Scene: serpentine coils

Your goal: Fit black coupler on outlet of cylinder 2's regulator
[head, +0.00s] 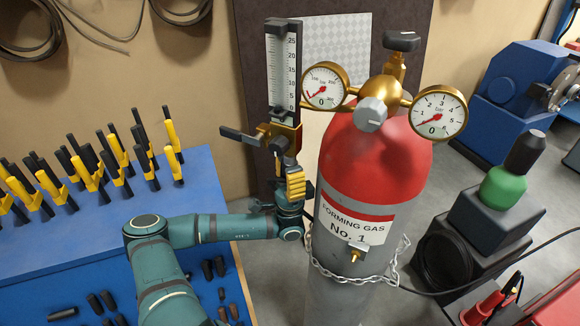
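The only gas cylinder in clear view (372,210) is red over grey and labelled "FORMING GAS No. 1"; I see no label for cylinder 2. Its brass regulator (378,92) carries two round gauges and a flow tube (282,75) on the left. My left gripper (284,158) is raised just under the brass block (283,132) at the foot of this tube. Its fingers are dark and overlap the fittings, so its opening and any coupler in it cannot be told. My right gripper is not visible.
A blue bench (100,245) at left holds a row of yellow-and-black clamps (95,165). A chain (345,277) loops around the cylinder. At right stand a blue machine (510,100), a green-and-black bottle-shaped item (512,180) and a dark box with coiled cable.

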